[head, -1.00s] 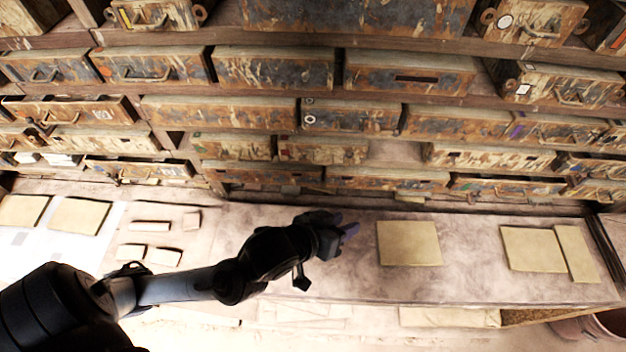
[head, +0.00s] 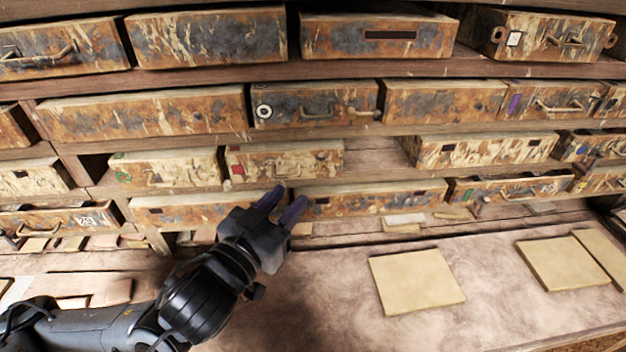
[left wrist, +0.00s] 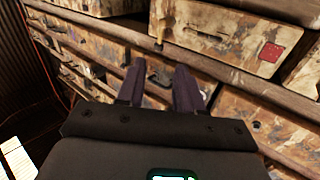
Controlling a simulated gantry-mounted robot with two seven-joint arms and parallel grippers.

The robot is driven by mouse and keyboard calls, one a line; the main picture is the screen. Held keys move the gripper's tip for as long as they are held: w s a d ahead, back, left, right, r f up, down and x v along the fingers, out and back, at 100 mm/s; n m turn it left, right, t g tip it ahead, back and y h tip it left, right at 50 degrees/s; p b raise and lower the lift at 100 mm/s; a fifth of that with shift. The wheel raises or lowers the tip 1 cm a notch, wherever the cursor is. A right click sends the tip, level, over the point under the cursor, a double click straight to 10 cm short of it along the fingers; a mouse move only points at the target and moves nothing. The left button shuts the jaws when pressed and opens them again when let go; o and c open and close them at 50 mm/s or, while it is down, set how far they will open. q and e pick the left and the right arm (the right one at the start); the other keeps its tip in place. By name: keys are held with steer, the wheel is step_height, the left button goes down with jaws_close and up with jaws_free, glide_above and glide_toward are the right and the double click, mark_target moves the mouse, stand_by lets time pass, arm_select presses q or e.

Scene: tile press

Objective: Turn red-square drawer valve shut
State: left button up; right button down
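A rusty, paint-flaked drawer (head: 262,160) with a red square (head: 237,169) at its left end and a pull handle sits in the shelf's third row in the head view. The left wrist view shows a drawer front (left wrist: 225,42) with a red square (left wrist: 271,52) at its right end; I cannot tell if it is the same drawer. I cannot make out a valve. My left gripper (head: 284,203) is open and empty, its two dark fingers apart, just below and in front of the red-square drawer. Its fingers also show in the left wrist view (left wrist: 158,75). My right gripper is out of view.
Drawers fill the shelves around it, including one with a green mark (head: 165,168) to the left. A lower drawer (head: 375,198) lies behind and right of my fingers. The workbench below carries a square tan tile (head: 416,281) and more tiles at right.

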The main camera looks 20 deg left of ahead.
mark_target(319, 163)
arm_select(q)
steer(key=w, duration=0.3)
steer(key=w+p, duration=0.1)
steer(key=w, duration=0.4)
steer(key=shift+w+d+r+p, duration=0.1)
steer(key=shift+w+d+p, duration=0.2)
steer(key=shift+w+d, duration=0.1)
steer(key=shift+w, duration=0.85)
steer(key=shift+c, duration=0.5)
jaws_close()
